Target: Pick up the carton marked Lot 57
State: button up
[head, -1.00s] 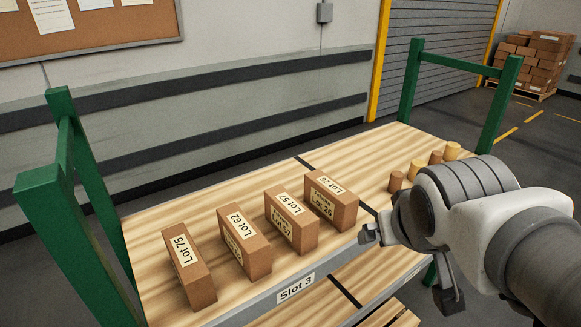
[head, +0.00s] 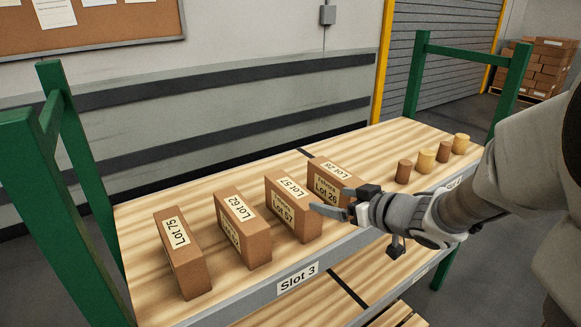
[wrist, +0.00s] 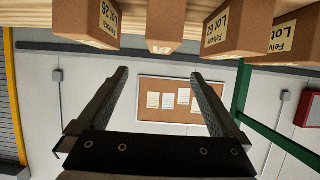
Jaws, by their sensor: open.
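The Lot 57 carton (head: 284,222) stands upright on the wooden shelf in the head view, third from the left in a row of brown cartons. In the wrist view it is the middle carton (wrist: 165,22) at the top edge, seen end-on and cut off by the frame. My gripper (head: 337,202) is open and empty, in front of the Lot 57 and Lot 26 cartons at the shelf's front edge. In the wrist view the two fingers of my gripper (wrist: 159,75) are spread, with the Lot 57 carton beyond the gap between them. I see no contact.
The Lot 26 carton (head: 325,172) stands close on the right, the Lot 62 carton (head: 243,229) close on the left. The Lot 75 carton (head: 182,255) is farther left. Several small cylinders (head: 404,171) stand at the right. Green posts (head: 65,190) frame the shelf (head: 150,210).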

jog(key=b, duration=0.3)
send_near(294, 189)
jog(key=x, duration=0.5)
jog(key=shift+d+f, duration=0.15)
jog(key=shift+f, duration=0.2)
jog(key=shift+r+b+x, duration=0.2)
jog(key=shift+b+x, duration=0.25)
jog(key=shift+x, duration=2.6)
jog(key=shift+r, duration=0.1)
grip_shut()
